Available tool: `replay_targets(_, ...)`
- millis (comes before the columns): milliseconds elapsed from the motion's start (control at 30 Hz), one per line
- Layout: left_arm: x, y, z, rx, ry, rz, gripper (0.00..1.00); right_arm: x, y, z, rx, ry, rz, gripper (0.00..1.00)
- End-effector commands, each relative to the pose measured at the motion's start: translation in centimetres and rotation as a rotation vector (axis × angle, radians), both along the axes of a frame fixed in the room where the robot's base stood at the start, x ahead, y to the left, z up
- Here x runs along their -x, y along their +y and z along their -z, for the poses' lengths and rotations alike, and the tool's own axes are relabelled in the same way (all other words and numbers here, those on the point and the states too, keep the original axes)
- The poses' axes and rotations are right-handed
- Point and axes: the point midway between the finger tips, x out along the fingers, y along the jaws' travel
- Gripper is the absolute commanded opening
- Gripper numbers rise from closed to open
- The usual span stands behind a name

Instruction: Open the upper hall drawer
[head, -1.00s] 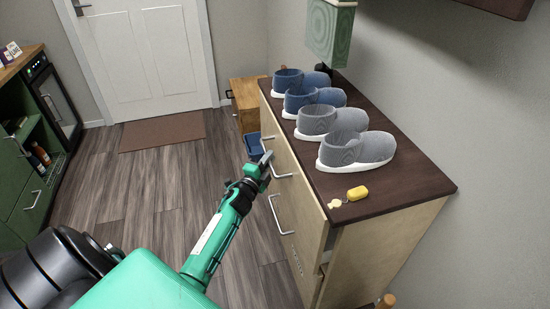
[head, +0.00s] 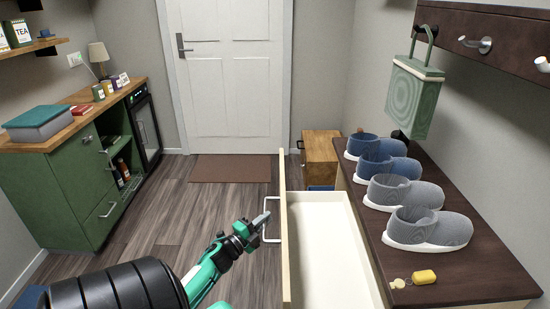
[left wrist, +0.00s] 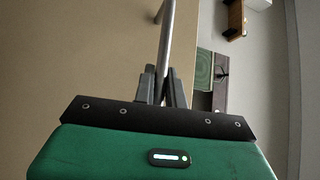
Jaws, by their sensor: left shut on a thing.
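The upper hall drawer (head: 325,240) is pulled well out of the cane cabinet, and its white inside looks empty in the head view. Its front panel (head: 284,235) faces left and carries a metal bar handle (head: 266,226). My left gripper (head: 262,219) is at this handle, coming from the left. In the left wrist view, the fingers of my left gripper (left wrist: 162,86) are shut on the handle bar (left wrist: 165,45), with the pale drawer front (left wrist: 100,60) behind. My right gripper is in neither view.
On the cabinet top (head: 455,275) stand several blue and grey shoes (head: 428,228) and a yellow key fob (head: 424,277). A green bag (head: 412,95) hangs from a wall hook. A green cabinet (head: 85,180) stands at left.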

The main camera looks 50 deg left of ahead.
Motion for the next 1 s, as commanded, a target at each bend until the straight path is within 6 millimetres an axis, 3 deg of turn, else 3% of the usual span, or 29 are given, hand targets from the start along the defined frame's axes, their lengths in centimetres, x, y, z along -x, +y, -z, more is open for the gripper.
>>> replay_targets(367,0.2,0.1,0.1,0.001,0.001,0.001,0.0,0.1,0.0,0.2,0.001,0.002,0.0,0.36)
replay_targets(400,0.2,0.1,0.1,0.001,0.001,0.001,0.18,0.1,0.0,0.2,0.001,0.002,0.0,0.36)
replay_targets(500,0.2,0.1,0.1,0.001,0.001,0.001,0.34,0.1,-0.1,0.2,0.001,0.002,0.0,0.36)
replay_targets(833,0.4,0.1,0.1,0.001,0.001,0.0,0.34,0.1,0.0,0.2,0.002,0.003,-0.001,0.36)
replay_targets(1000,2.4,-0.1,0.5,0.001,0.003,0.0,0.34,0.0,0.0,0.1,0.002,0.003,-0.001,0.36)
